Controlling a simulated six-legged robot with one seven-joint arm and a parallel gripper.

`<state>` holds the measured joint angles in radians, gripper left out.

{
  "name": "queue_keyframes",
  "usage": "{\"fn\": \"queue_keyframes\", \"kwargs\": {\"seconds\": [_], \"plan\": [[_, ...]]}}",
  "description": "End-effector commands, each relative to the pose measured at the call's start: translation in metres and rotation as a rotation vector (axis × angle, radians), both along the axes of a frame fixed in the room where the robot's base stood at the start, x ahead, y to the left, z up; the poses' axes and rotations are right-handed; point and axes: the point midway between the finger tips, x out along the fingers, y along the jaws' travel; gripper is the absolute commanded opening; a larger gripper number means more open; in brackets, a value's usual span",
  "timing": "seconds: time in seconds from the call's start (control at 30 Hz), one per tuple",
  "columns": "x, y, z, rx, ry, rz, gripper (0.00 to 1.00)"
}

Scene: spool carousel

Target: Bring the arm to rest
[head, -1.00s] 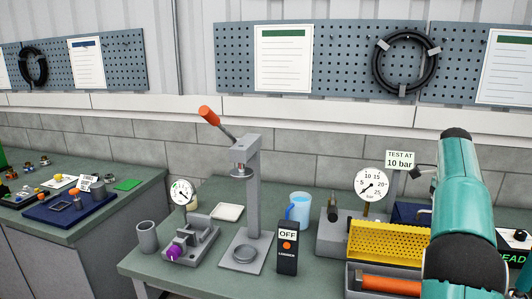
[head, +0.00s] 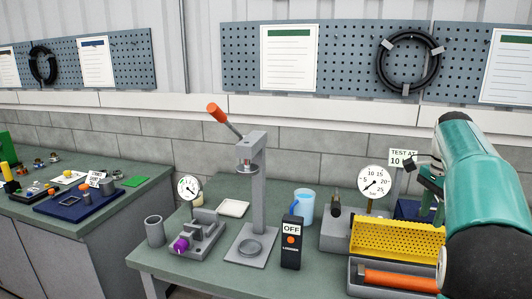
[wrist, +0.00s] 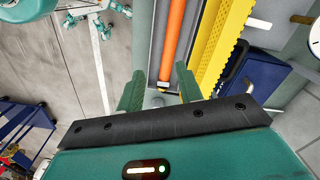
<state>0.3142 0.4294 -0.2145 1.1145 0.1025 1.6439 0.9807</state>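My gripper (wrist: 159,90) shows in the wrist view with its two teal fingers apart and nothing between them. Beyond the fingertips, an orange cylinder (wrist: 172,40) lies in a grey tray. My teal and black arm fills the right side of the head view, raised over the right end of the bench (head: 205,275). The same orange cylinder (head: 400,281) lies in its grey tray below the arm, beside a yellow perforated guard (head: 395,240). The arm hides part of the bench's right end.
A lever press (head: 258,195) with an orange handle stands mid-bench. Near it are a black OFF box (head: 291,243), a blue cup (head: 304,207), a grey fixture with a purple part (head: 181,244) and a pressure gauge (head: 374,182). A second bench (head: 85,222) stands at left.

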Motion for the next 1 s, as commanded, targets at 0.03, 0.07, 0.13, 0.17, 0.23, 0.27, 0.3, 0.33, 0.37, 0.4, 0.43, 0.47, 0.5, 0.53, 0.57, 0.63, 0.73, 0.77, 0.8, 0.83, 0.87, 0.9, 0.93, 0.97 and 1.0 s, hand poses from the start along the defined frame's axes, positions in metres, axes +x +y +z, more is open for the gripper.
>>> {"fn": "queue_keyframes", "kwargs": {"seconds": [0.03,0.07,0.13,0.17,0.23,0.27,0.3,0.33,0.37,0.4,0.43,0.47,0.5,0.53,0.57,0.63,0.73,0.77,0.8,0.83,0.87,0.9,0.93,0.97,1.0], "plan": [[-0.009,0.015,0.008,-0.001,-0.026,0.059,0.36],[-0.015,0.024,0.011,-0.002,-0.042,0.097,0.36],[-0.027,0.043,0.016,-0.009,-0.078,0.187,0.36],[-0.033,0.051,0.018,-0.013,-0.094,0.225,0.36],[-0.047,0.07,0.021,-0.022,-0.127,0.315,0.36],[-0.053,0.078,0.021,-0.028,-0.142,0.355,0.36],[-0.062,0.089,0.022,-0.035,-0.161,0.406,0.36],[-0.069,0.097,0.022,-0.042,-0.174,0.445,0.36],[-0.075,0.105,0.022,-0.049,-0.188,0.485,0.36],[-0.085,0.116,0.02,-0.059,-0.205,0.539,0.36],[-0.092,0.123,0.019,-0.067,-0.218,0.578,0.36],[-0.099,0.131,0.018,-0.075,-0.231,0.618,0.36],[-0.109,0.141,0.015,-0.087,-0.249,0.671,0.36],[-0.116,0.149,0.013,-0.097,-0.262,0.711,0.36],[-0.124,0.157,0.011,-0.107,-0.274,0.752,0.36],[-0.142,0.173,0.003,-0.133,-0.302,0.846,0.36],[-0.168,0.195,-0.01,-0.175,-0.338,0.982,0.36],[-0.176,0.201,-0.015,-0.189,-0.349,1.022,0.36],[-0.187,0.209,-0.021,-0.208,-0.363,1.076,0.36],[-0.195,0.215,-0.027,-0.222,-0.372,1.115,0.36],[-0.203,0.22,-0.033,-0.238,-0.383,1.154,0.36],[-0.213,0.227,-0.041,-0.259,-0.395,1.207,0.36],[-0.22,0.232,-0.047,-0.274,-0.402,1.245,0.36],[-0.227,0.235,-0.053,-0.29,-0.411,1.28,0.36],[-0.235,0.24,-0.061,-0.309,-0.419,1.322,0.36]]}}
